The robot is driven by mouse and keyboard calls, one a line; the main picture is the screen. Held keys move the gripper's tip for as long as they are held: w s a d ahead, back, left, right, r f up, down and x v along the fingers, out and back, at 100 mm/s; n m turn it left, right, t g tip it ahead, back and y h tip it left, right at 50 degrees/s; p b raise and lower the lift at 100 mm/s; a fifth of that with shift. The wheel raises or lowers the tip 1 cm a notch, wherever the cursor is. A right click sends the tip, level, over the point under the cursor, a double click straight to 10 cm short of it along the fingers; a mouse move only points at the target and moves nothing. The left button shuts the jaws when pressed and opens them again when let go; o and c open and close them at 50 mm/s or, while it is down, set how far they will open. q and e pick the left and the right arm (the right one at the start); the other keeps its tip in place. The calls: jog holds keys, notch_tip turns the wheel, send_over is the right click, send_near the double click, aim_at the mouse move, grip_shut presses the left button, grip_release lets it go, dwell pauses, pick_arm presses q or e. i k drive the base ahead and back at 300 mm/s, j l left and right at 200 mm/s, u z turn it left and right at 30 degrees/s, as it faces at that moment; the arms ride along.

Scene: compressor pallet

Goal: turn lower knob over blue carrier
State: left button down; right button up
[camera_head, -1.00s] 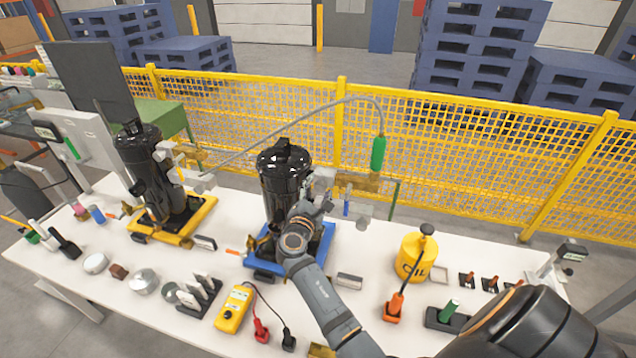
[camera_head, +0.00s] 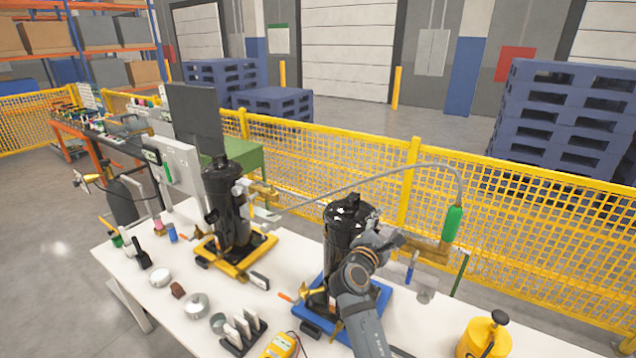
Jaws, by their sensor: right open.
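The blue carrier (camera_head: 381,297) lies on the white table and bears a black compressor (camera_head: 343,222). A brass valve with an orange-tipped handle (camera_head: 309,293) sits low on the compressor's left side. My right arm reaches up from the bottom in front of the compressor. My right gripper (camera_head: 392,243) is open at the compressor's right side, by its upper fittings. The arm hides part of the compressor and carrier, and I cannot make out a lower knob. My left gripper is out of view.
A second black compressor (camera_head: 226,208) stands on a yellow carrier (camera_head: 262,246) to the left. A hose with a green grip (camera_head: 453,223) arches over the right. A yellow oil can (camera_head: 484,338) stands front right. Tins and a yellow meter (camera_head: 281,346) line the table front.

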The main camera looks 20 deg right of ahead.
aim_at(423, 297)
jog(key=k+j, duration=0.2)
jog(key=j, duration=0.2)
jog(key=k+j, duration=0.45)
jog(key=j, duration=0.3)
